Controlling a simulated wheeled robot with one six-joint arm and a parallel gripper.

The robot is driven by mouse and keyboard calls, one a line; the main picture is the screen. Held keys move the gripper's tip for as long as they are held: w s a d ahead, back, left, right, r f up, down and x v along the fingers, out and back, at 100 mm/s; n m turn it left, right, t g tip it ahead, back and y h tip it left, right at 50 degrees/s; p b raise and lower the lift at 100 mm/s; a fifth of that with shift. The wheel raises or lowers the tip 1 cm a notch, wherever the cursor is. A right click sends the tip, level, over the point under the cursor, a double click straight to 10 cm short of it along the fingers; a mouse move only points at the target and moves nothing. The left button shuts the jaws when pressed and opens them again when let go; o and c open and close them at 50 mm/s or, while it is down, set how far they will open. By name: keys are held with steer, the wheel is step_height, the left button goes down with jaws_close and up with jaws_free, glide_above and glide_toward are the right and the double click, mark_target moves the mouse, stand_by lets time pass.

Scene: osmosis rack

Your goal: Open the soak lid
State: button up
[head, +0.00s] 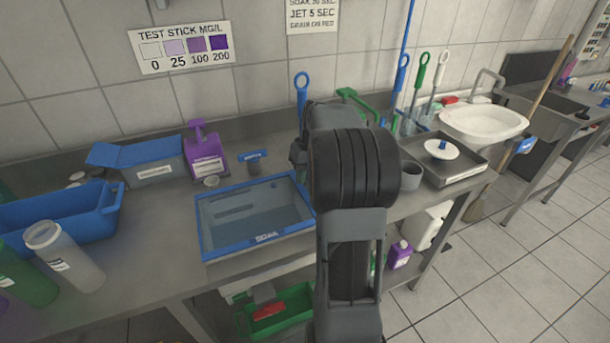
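The soak basin (202,240) is a rectangular tub with a blue rim and a "SOAK" label on its front edge. It sits on the steel counter, left of my arm. A flat, grey-blue, see-through surface (245,222) fills its top; I cannot tell whether this is the lid or liquid. A darker strip shows on or under it. My arm rises in front of the basin's right edge and hides part of it. A dark part at the arm's left may belong to my gripper (298,152); the fingers are not clear, and nothing held is visible.
A blue tub (65,220) and bottles (75,262) are at left. A steel tray (440,170) and white sink (483,122) are at right.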

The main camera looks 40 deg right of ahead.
jaws_close()
